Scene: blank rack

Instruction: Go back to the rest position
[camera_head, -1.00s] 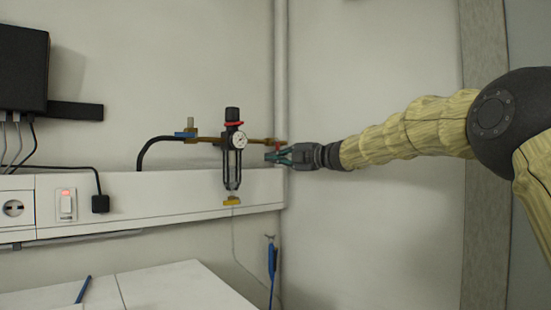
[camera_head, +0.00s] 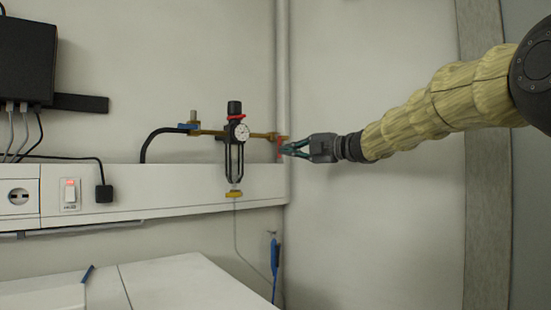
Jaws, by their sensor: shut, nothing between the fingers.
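My gripper (camera_head: 284,149) is at the middle of the head view, with its greenish fingers pointing left. The fingers are shut with nothing between them. My arm, in a yellowish cover, reaches in from the upper right. The fingertips are close to the right end of a brass pipe (camera_head: 262,135), where a small red part (camera_head: 280,143) shows. I cannot tell whether the fingertips touch it.
A pressure regulator (camera_head: 235,145) with a gauge hangs on the pipe, left of my gripper. A white wall duct (camera_head: 150,190) carries a socket (camera_head: 18,197) and a lit switch (camera_head: 70,194). A white table (camera_head: 180,285) stands below. The wall right of the corner is bare.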

